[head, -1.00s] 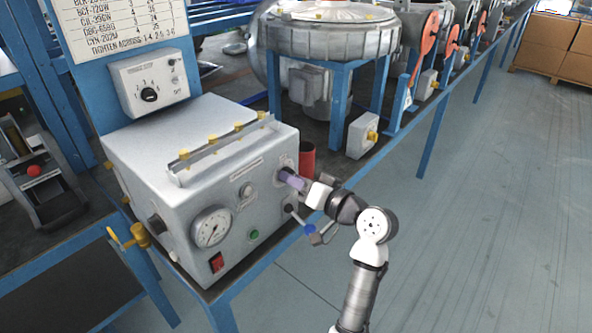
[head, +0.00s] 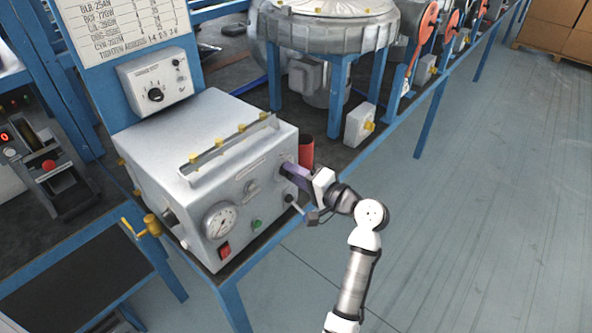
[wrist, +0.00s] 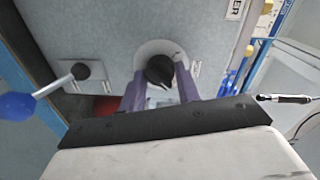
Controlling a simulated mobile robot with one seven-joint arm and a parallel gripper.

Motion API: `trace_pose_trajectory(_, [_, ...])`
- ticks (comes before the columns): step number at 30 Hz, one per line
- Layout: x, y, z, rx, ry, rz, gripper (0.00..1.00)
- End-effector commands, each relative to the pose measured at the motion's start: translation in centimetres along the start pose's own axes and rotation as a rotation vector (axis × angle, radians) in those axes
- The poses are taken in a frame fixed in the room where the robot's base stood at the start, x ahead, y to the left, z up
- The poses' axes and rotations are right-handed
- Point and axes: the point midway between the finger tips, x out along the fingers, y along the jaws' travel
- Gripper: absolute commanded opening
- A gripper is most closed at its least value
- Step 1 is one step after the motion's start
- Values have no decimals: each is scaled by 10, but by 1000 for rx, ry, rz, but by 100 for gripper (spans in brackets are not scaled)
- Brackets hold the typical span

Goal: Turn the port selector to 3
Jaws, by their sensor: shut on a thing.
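A black knob (wrist: 158,70) with a white pointer line sits on a round pale plate on the grey test box (head: 165,135). In the wrist view the two purple fingers of my gripper (wrist: 160,82) are closed on its sides. In the head view my gripper (head: 287,170) reaches the right end of the box's front face, and its fingers hide the knob there. Any position numbers around the knob are hidden or too small to read, so its setting cannot be told.
A lever with a blue ball (wrist: 18,106) sticks out close beside my gripper. A red cylinder (head: 306,152) stands just behind it. The box front also carries a gauge (head: 219,221) and a red switch (head: 224,251). Another knob (head: 155,94) sits on an upper panel. The floor at right is clear.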

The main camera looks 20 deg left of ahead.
Motion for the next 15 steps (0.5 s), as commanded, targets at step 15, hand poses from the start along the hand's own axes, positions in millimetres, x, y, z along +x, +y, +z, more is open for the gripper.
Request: trace_pose_trajectory(15, [0, -1, -2, 15, 4, -2, 34])
